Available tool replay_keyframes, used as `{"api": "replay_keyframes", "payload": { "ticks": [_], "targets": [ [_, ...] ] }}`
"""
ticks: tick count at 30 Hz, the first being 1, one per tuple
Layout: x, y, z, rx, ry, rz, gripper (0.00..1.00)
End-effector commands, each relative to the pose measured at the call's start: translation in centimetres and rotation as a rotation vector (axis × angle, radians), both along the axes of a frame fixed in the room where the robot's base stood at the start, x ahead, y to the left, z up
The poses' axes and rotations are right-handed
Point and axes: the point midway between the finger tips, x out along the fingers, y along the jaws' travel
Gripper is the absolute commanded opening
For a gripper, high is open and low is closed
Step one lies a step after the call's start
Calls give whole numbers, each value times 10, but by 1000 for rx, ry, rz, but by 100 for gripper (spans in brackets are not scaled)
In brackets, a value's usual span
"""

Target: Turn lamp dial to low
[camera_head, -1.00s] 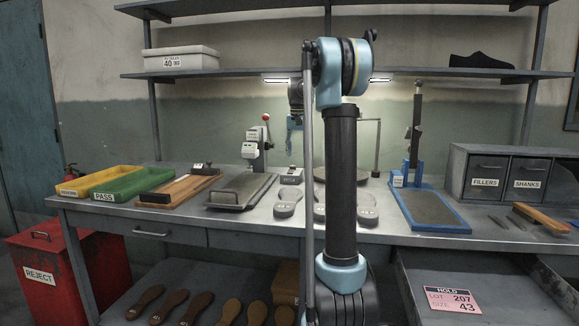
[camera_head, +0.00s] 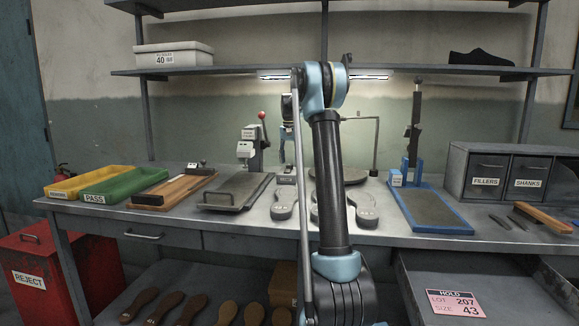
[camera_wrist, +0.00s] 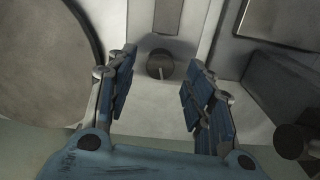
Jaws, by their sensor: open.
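A small round dark dial (camera_wrist: 160,64) with a pale pointer line sits on a light grey panel in the wrist view. My gripper (camera_wrist: 160,72) is open, with blue jointed fingers on either side of the dial; nothing is between them except the view of the dial. Whether the fingers touch it cannot be told. In the head view my gripper (camera_head: 288,130) is partly hidden behind my arm, above a small grey box (camera_head: 286,180) on the bench. The dial itself is too small to make out in the head view.
A round turntable (camera_wrist: 40,70) lies left of the panel in the wrist view. On the bench stand a press with a red knob (camera_head: 254,145), a grey plate (camera_head: 236,192), a blue-framed tray (camera_head: 430,208), and a drawer unit (camera_head: 500,175). Several grey soles lie near the front.

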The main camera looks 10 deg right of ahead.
Motion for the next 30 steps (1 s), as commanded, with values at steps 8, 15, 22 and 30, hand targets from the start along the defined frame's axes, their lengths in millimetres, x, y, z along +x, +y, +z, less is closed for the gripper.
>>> {"api": "replay_keyframes", "payload": {
  "ticks": [8, 15, 22, 30],
  "targets": [
    [0, 1, -21, 0, 0, 1, 48],
    [0, 1, -22, 0, 0, 1, 48],
    [0, 1, -22, 0, 0, 1, 3],
    [0, 1, -21, 1, 0, 14, 3]
  ]
}}
